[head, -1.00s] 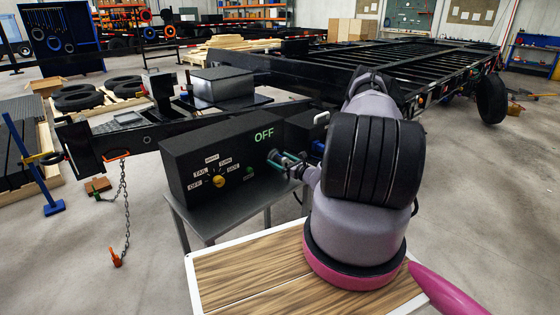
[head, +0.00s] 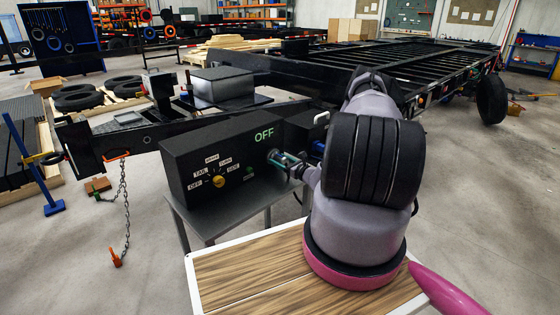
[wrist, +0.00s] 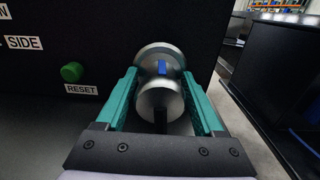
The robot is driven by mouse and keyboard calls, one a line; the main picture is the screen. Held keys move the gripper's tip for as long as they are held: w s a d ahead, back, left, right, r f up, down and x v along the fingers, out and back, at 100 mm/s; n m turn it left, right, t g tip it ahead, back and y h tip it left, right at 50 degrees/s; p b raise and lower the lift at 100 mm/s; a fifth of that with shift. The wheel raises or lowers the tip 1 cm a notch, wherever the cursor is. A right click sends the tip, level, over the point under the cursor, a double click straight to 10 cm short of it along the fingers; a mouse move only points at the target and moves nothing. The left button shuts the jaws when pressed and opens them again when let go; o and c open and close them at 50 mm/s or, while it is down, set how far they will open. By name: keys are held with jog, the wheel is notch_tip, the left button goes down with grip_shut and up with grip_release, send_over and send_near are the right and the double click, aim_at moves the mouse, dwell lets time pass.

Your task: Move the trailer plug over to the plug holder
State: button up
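The silver round trailer plug (wrist: 160,103), with a blue mark on it, sits at the front face of the black control box (head: 190,179), at its right end. My gripper (wrist: 160,72) has its two teal fingers on either side of the plug. In the wrist view a narrow dark gap shows between the plug and each finger, so it looks open around the plug. In the head view my gripper (head: 288,160) reaches the box face, and the plug is small and partly covered there. I cannot make out the plug holder for certain.
The box shows a lit green OFF, a yellow selector knob (head: 219,181) and a green reset button (wrist: 72,72). It stands on a grey table (head: 226,223). A wood-topped surface (head: 250,275) lies in front. The black trailer frame (head: 400,65) stretches behind.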

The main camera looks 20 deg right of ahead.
aim_at(286, 163)
grip_shut()
jog(key=shift+v, duration=3)
